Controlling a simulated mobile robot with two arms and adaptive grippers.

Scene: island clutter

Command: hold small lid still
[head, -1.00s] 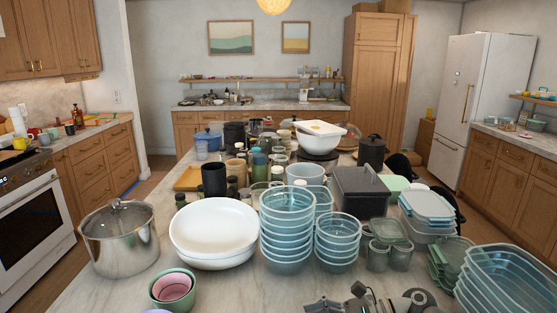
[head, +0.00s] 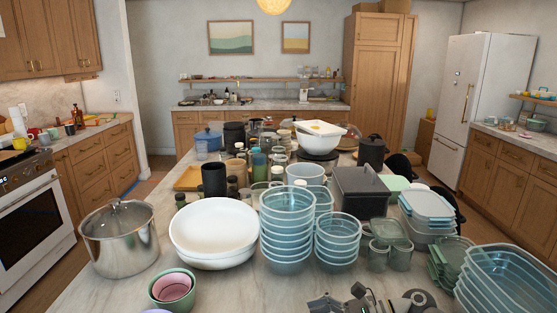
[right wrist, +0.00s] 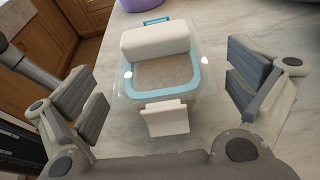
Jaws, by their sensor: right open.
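In the right wrist view, a small clear lid or shallow box with a blue seal ring (right wrist: 199,82) lies on the marble counter. A cream bar (right wrist: 155,40) crosses its far side, and a cream tab (right wrist: 167,117) sticks out at its near side. My right gripper (right wrist: 165,88) is open, with one grey finger on each side of this piece and visible gaps between. In the head view, parts of my right gripper (head: 365,302) show at the bottom edge, and I cannot make out the lid there. My left gripper is in neither view.
The island is crowded. Stacked blue bowls (head: 287,225), white bowls (head: 213,228), a steel pot (head: 119,237), nested cups (head: 173,289) and clear containers (head: 510,280) stand around. Bare marble (head: 235,292) shows at the front. A purple bowl (right wrist: 140,4) sits beyond the lid.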

